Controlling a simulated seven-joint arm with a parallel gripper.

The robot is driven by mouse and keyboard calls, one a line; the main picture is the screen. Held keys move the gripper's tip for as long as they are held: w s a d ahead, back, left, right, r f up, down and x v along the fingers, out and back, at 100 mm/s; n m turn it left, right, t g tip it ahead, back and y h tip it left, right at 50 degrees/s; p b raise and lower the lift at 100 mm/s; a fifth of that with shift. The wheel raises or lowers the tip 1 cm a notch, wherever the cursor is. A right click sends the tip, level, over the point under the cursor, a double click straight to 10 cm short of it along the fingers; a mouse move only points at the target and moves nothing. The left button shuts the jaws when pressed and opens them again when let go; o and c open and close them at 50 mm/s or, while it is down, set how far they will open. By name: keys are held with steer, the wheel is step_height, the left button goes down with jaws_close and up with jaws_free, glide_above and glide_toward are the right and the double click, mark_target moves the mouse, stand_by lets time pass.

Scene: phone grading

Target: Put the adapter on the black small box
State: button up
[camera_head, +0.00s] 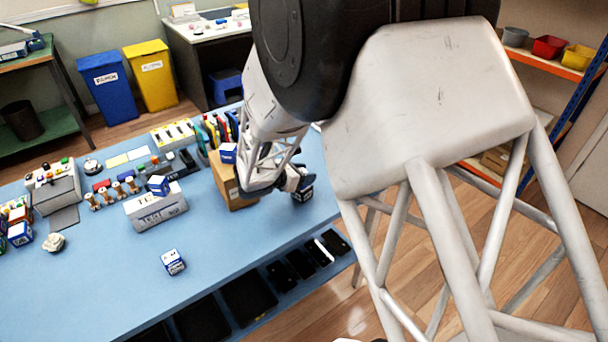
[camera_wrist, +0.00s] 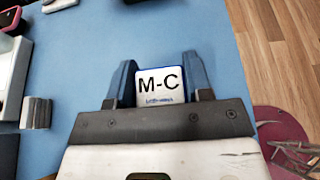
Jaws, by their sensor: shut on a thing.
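My gripper (camera_wrist: 160,80) is shut on a small blue box with a white face marked "M-C" (camera_wrist: 159,84), held between its two dark blue fingers. In the head view my gripper (camera_head: 295,182) is over the right part of the blue table, with the box (camera_head: 304,194) at its tip. I cannot tell whether the box touches the table. Whether this box is the adapter is not clear. Similar blue and white boxes sit on the table (camera_head: 173,262), on a white labelled bin (camera_head: 158,185) and on a cardboard box (camera_head: 228,153). I cannot make out a black small box for certain.
The cardboard box (camera_head: 232,188) stands just left of my gripper. The white labelled bin (camera_head: 156,209) is farther left. Dark phones (camera_head: 300,263) and trays lie along the table's front edge. A silver block (camera_wrist: 36,112) shows in the wrist view. The table's front middle is mostly clear.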

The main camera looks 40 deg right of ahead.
steer(key=shift+f, duration=0.2)
steer(key=shift+f, duration=0.15)
steer(key=o, duration=0.9)
steer(key=shift+r, duration=0.2)
steer(key=shift+v, duration=6)
